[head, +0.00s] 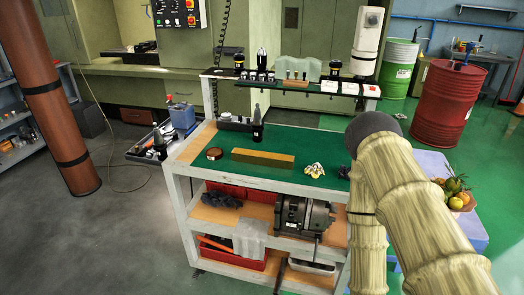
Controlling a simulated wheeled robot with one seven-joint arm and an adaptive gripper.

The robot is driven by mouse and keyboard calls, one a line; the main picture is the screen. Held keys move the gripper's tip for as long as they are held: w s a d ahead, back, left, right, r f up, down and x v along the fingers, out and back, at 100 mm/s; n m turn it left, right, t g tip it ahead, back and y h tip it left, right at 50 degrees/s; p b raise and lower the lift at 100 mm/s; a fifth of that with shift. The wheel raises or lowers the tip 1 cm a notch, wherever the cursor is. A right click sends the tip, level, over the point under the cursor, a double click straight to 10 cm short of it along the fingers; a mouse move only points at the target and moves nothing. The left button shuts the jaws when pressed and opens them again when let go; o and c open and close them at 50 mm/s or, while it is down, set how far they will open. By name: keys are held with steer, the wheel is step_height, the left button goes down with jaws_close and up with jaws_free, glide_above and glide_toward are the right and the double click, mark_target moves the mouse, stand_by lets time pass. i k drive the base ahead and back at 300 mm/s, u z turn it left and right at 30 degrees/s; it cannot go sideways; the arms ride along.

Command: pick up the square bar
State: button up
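The square bar (262,158) is a long brass-coloured bar. It lies flat on the green top of the tooling cart (225,168), near the middle, running roughly left to right with nothing on it. My arm, in a beige ribbed cover, fills the right foreground and hides the cart's right end. My gripper does not show in the head view.
A raised shelf (290,87) with tool holders spans the back. Bare green top lies around the bar.

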mark_target(254, 156)
steer(key=k, duration=0.5)
steer(key=z, duration=0.85)
steer(key=i, duration=0.75)
steer(key=u, duration=1.45)
